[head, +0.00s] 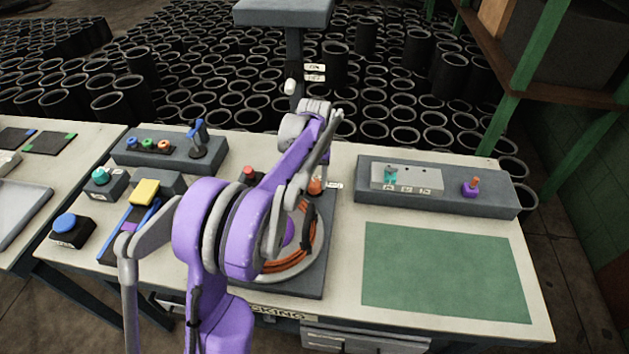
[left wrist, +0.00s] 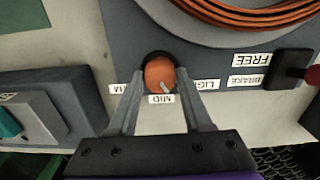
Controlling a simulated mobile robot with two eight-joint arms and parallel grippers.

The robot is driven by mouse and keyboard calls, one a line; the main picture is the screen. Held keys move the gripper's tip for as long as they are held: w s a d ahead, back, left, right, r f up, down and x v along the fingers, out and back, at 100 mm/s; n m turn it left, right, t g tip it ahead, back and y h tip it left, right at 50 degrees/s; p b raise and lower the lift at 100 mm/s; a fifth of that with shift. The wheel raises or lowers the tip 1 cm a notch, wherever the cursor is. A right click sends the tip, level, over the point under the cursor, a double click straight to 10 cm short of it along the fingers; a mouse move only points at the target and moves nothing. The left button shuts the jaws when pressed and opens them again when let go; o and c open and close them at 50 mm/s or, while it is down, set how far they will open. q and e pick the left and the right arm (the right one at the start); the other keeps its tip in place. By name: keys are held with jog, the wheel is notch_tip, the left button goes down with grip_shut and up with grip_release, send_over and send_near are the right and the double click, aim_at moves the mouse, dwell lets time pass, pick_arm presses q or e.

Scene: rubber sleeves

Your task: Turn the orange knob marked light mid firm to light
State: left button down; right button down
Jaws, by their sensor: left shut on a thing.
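The orange knob (head: 316,187) stands on the dark base plate behind the cable ring, and it shows up close in the left wrist view (left wrist: 158,72). Around it are white labels: MID (left wrist: 161,98), a partly hidden LIGHT label (left wrist: 207,84), and one of which only the end M (left wrist: 118,88) shows. The knob's pale pointer mark sits between MID and LIGHT in the left wrist view. My left gripper (left wrist: 161,78) is shut on the knob, one finger on each side. In the head view my arm hides part of the plate. My right gripper is not in view.
A black switch (left wrist: 288,70) with FREE and BRAKE labels is beside the knob. The ring with orange cable (head: 312,245) lies in front. A grey box (head: 435,188) with teal and purple controls stands at right. A green mat (head: 440,275) lies bare at front right.

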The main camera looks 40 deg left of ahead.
aim_at(314, 182)
pick_arm(q)
jog(key=shift+n, duration=2)
jog(key=shift+c, duration=1.6)
grip_release()
jog(key=shift+r, duration=0.15)
notch_tip(314, 182, up, 11)
jog(key=shift+f, duration=0.2)
